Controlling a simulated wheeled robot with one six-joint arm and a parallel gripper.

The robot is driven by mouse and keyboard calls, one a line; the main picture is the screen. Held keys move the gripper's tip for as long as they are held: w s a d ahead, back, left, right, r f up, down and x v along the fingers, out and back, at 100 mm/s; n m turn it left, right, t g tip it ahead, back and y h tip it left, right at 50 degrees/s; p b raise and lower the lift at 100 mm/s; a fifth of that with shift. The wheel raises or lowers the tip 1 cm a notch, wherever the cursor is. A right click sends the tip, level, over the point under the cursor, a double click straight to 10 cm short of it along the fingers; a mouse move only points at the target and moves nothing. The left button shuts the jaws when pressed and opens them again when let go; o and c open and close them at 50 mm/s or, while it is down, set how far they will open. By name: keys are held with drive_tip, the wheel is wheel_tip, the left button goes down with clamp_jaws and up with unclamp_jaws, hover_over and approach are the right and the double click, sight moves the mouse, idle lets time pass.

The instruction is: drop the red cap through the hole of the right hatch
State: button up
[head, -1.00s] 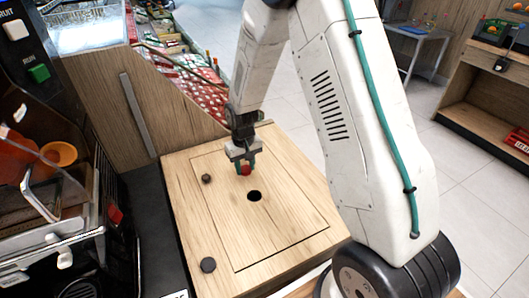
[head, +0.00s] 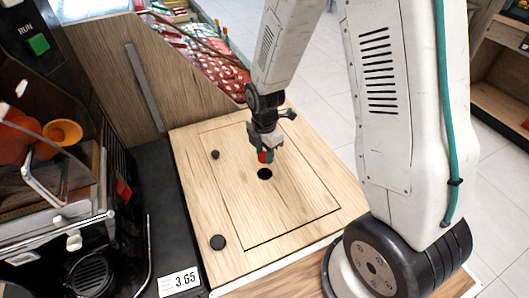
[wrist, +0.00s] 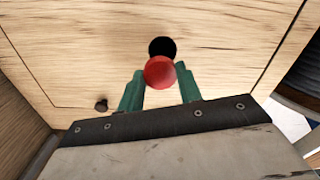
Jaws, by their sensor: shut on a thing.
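The red cap (head: 265,156) is held between the green fingertips of my gripper (head: 264,153), which is shut on it. The cap also shows in the wrist view (wrist: 160,72), between the two green fingers (wrist: 160,88). The right hatch (head: 290,205) is a square wooden panel set in the counter top. Its round black hole (head: 264,174) lies just below the cap in the head view. In the wrist view the hole (wrist: 162,47) shows just beyond the cap, partly hidden by it. The cap appears to be above the panel; its exact height is hard to tell.
A small dark knob (head: 215,155) and a larger black disc (head: 218,242) sit on the wooden top. The juicer machine (head: 60,170) stands at the left. A wooden side panel (head: 150,75) rises behind. A price tag (head: 179,283) reads 3.65.

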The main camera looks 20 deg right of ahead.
sight(260, 165)
drive_tip(key=shift+s+n, duration=0.2)
drive_tip(key=shift+n, duration=0.3)
drive_tip(key=shift+f, duration=1.95)
drive_tip(key=shift+f, duration=0.8)
drive_tip(key=o, duration=1.3)
drive_tip(key=shift+o, duration=0.2)
